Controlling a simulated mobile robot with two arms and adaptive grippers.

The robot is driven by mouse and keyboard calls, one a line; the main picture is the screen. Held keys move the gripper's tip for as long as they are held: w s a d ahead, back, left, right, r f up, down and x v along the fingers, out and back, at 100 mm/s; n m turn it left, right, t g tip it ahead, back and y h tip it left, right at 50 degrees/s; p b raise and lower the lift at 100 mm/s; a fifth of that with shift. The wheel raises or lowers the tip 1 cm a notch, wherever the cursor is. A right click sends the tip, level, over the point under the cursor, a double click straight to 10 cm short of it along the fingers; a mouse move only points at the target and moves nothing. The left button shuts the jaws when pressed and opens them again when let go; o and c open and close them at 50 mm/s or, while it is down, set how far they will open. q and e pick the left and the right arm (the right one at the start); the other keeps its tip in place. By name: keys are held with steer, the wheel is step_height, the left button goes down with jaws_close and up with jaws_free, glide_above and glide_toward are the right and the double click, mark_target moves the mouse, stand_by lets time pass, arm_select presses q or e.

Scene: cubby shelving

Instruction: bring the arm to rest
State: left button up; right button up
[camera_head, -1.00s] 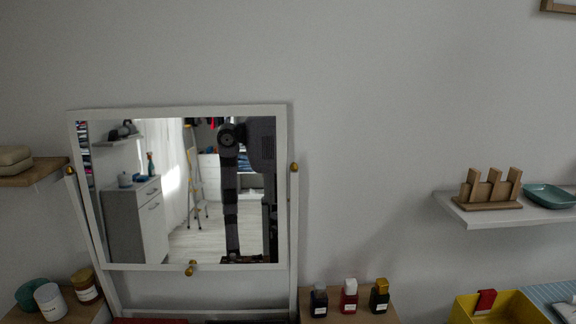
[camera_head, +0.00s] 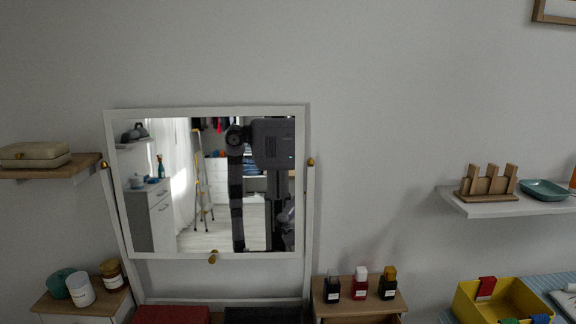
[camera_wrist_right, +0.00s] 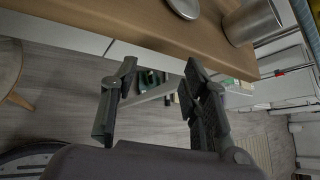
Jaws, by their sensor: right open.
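My right gripper (camera_wrist_right: 158,88) shows in the right wrist view with its two dark fingers spread apart. Nothing is between the fingers. It hangs in front of a wooden counter edge (camera_wrist_right: 130,22), apart from it as far as I can tell. Neither gripper shows directly in the head view. My own dark body and an arm reflect in the white-framed mirror (camera_head: 155,225), but no gripper state can be read there.
A metal cup (camera_wrist_right: 252,22) stands on the counter. A round stool (camera_wrist_right: 8,68) is at the left over grey floor. The head view shows a yellow bin (camera_head: 478,306), small bottles (camera_head: 361,284), a wall shelf (camera_head: 500,207) and a cream case (camera_head: 35,155).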

steer(key=s+d+f+m+g+y, duration=0.2)
steer(key=s+d+f+m+g, duration=0.15)
steer(key=s+f+m, duration=0.55)
steer(key=s+d+f+m+g+y, duration=0.15)
steer(key=s+f+m+g, duration=0.35)
steer(key=f, duration=0.8)
steer(key=s+d+f+m, duration=0.2)
steer(key=s+d+m, duration=0.1)
steer(key=m, duration=0.3)
steer(key=s+d+f+m+g+y, duration=0.1)
steer(key=s+d+f+m, duration=0.2)
steer(key=s+m, duration=0.2)
steer(key=s+d+f+m, duration=0.2)
steer(key=s+m, duration=0.2)
steer(key=m, duration=0.5)
steer(key=shift+s+d+f+y, duration=0.15)
steer(key=shift+d+f+y, duration=0.2)
steer(key=shift+d+f, duration=0.05)
steer(key=shift+s, duration=0.1)
